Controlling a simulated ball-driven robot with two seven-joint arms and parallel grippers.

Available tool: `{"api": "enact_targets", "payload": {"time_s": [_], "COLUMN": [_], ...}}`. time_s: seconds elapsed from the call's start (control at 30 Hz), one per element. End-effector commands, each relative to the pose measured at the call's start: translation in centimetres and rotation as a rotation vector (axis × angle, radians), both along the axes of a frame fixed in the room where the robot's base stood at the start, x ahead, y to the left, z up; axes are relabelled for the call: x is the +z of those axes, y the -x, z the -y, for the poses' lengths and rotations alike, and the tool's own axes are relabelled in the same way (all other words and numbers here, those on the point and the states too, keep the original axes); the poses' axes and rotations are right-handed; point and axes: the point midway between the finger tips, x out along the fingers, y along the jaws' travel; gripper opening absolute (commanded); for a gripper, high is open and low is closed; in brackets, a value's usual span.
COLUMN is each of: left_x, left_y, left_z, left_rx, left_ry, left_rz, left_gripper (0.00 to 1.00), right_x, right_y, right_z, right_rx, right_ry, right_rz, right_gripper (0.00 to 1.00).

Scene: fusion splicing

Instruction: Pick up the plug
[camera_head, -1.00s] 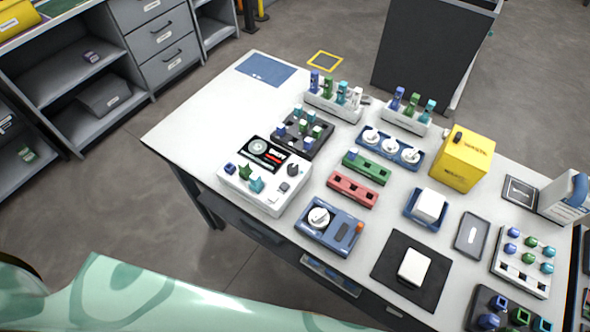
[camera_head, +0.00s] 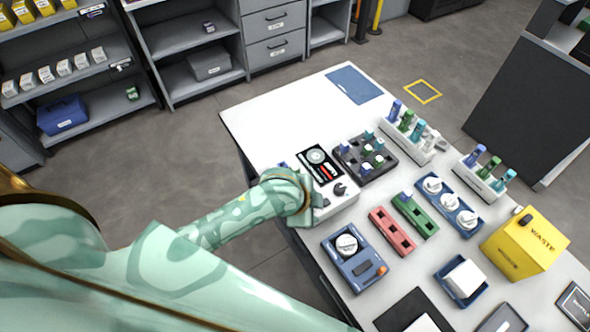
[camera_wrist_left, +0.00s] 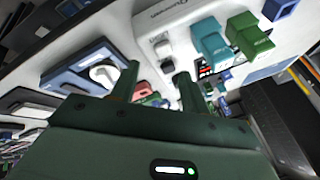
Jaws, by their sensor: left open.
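In the left wrist view, a teal plug (camera_wrist_left: 210,40), a green plug (camera_wrist_left: 250,38) and a blue plug (camera_wrist_left: 278,9) stand on the white splicer unit (camera_wrist_left: 150,22). In the head view, my left arm covers most of these plugs and part of the white unit (camera_head: 337,204). My left gripper (camera_wrist_left: 158,84) is open, its two fingers apart beside the unit with nothing gripped. The plugs lie past the fingers, to the right in the wrist view. The head view hides the fingertips under the wrist. My right gripper is not in view.
A blue device (camera_head: 354,258) with a white dial, a red block (camera_head: 392,231) and a green block (camera_head: 414,214) stand close by. A dark tray (camera_head: 366,157) with plugs sits behind. A yellow waste box (camera_head: 524,244) is at the right. The table's far left corner is fairly clear.

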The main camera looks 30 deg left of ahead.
Motion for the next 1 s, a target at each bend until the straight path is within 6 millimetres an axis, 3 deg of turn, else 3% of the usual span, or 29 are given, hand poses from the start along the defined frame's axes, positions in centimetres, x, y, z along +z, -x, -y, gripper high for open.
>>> {"api": "enact_targets", "payload": {"time_s": [0.13,0.27,0.4,0.5,0.63,0.77,1.0], "left_x": [3.2,6.4,10.6,13.4,15.9,16.1,10.3], "left_y": [-3.2,-5.3,-7.3,-8.0,-8.3,-8.2,-8.1], "left_z": [2.0,1.8,-1.8,-4.9,-7.6,-8.5,-8.4], "left_rx": [-0.246,-0.501,-0.738,-0.836,-0.899,-0.920,-0.922], "left_ry": [-0.047,-0.147,-0.292,-0.356,-0.392,-0.397,-0.391], "left_rz": [-0.009,-0.059,-0.167,-0.246,-0.314,-0.342,-0.348], "left_gripper": [0.45,0.45,0.45,0.45,0.45,0.45,0.45], "right_x": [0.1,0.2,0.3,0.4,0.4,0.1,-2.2], "right_y": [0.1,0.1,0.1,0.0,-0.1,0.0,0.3], "right_z": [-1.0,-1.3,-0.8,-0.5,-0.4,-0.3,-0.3], "right_rx": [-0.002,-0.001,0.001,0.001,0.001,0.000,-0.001], "right_ry": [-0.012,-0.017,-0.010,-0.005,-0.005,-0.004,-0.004], "right_rz": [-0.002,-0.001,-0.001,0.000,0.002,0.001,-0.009], "right_gripper": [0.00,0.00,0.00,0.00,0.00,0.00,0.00]}}
